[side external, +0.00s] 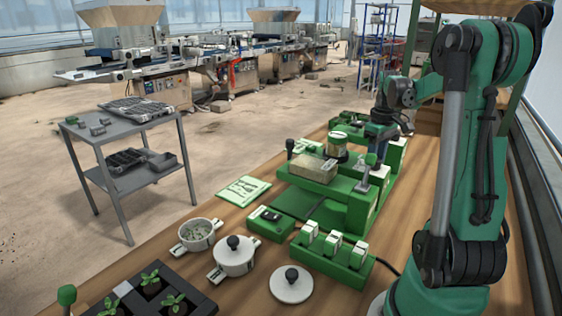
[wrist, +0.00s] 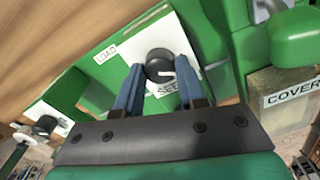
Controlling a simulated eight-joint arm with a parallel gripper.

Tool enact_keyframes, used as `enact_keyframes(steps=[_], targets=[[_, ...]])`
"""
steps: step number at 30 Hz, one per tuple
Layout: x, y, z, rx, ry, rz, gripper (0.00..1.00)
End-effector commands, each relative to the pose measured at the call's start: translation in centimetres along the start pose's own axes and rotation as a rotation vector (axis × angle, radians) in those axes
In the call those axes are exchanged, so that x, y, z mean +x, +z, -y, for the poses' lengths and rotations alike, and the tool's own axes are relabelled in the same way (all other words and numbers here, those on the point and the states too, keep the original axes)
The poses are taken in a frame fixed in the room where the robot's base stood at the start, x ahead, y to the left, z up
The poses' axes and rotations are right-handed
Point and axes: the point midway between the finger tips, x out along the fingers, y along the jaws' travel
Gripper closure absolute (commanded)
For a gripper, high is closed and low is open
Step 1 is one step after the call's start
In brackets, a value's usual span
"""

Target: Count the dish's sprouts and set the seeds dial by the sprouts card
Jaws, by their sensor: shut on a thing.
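My gripper (wrist: 158,76) has its two blue fingers on either side of a black round dial knob (wrist: 159,62) with a white pointer mark. The pointer aims to the right in the wrist view. The white label beside it reads "SEE", with the rest hidden by a finger. In the side view my gripper (side external: 373,158) is low over the green seeder (side external: 330,205), and the knob cannot be made out there. The open white dish (side external: 197,234) holds small speckled bits, too small to count. A green-edged card (side external: 244,190) with dark drawings lies on the bench, unreadable here.
A lidded white pot (side external: 234,256) and a loose white lid (side external: 291,284) stand near the dish. A black tray (side external: 205,306) holds green seedlings. "LOAD" (wrist: 106,54) and "COVER" (wrist: 291,93) labels flank the dial. A grey cart (side external: 128,178) stands on the floor beyond the bench.

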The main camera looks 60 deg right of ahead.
Motion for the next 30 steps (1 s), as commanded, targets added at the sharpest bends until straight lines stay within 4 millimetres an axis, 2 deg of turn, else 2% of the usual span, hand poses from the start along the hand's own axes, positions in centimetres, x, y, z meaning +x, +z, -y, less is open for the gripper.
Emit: enact_keyframes(steps=[17,18,20,21,30], targets=[[0.05,0.04,0.03,-0.029,-0.001,0.002,1.00],[0.05,0.04,0.03,-0.029,-0.001,0.002,0.54],[0.04,0.04,0.03,-0.029,-0.001,0.001,0.37],[0.04,0.03,0.02,-0.029,-0.001,0.001,0.34],[-0.14,0.01,0.00,-0.028,0.000,0.001,0.34]])
